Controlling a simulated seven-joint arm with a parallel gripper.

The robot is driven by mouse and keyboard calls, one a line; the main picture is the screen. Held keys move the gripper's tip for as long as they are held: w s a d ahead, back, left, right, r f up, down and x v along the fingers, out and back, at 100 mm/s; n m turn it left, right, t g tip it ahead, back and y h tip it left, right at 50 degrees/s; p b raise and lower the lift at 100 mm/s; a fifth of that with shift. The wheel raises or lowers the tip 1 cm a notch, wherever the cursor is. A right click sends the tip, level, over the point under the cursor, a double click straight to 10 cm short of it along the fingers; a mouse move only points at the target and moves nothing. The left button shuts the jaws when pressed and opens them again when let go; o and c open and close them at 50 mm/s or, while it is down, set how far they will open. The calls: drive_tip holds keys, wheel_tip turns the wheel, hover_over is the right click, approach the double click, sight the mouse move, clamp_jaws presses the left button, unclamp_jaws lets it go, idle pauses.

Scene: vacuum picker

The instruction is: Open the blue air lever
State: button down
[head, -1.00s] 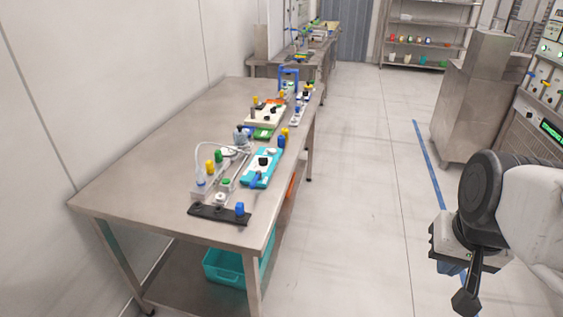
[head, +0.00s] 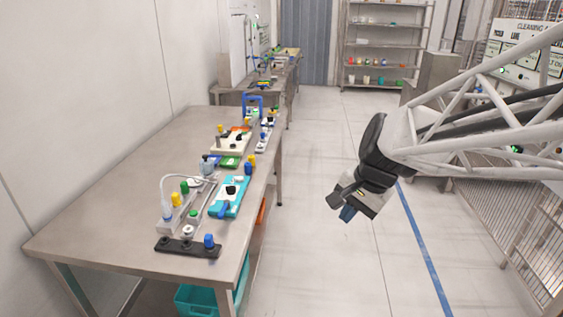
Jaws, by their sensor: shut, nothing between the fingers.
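Several blue parts stand on the near workbench, and I cannot tell for certain which is the air lever. A blue lever-like part (head: 223,209) sits at the near end of a teal unit (head: 234,190) with a black knob on top. A blue knob (head: 209,240) stands on a black bar (head: 173,244) at the bench's near end. My gripper (head: 348,214) is shut and empty. It hangs over the floor to the right of the bench, well apart from all these parts. The fingertips are small and dark in the view.
The steel workbench (head: 120,190) is bare on its left half. More small fixtures, a clear tube and a blue frame (head: 253,101) line its right edge. A teal bin (head: 193,299) sits below. Open floor lies right of the bench; a shelf (head: 385,50) stands at the back.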

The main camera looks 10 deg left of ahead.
sight(224, 210)
drive_tip(key=w+a+f+m+y, duration=0.1)
drive_tip(key=w+a+f+m, duration=0.2)
drive_tip(key=w+a, duration=0.5)
drive_tip(key=w+a+f+m+g+y, duration=0.1)
drive_tip(key=w+a+f+m+y, duration=0.1)
drive_tip(key=w+a+f+m, duration=0.2)
drive_tip(key=w+a+f+m+y, duration=0.1)
drive_tip(key=w+a+f+m, duration=0.3)
drive_tip(key=w+a, duration=0.8)
wheel_tip(224, 210, down, 3)
drive_tip(key=shift+w+r, duration=0.2)
drive_tip(key=shift+w, duration=0.2)
drive_tip(key=shift+a+f, duration=0.1)
drive_tip(key=shift+a, duration=0.1)
drive_tip(key=x, duration=1)
drive_tip(key=shift+s+a, duration=0.2)
drive_tip(key=shift+a, duration=1.1)
drive_tip(key=shift+a+f, duration=0.15)
drive_tip(key=shift+a, duration=0.6)
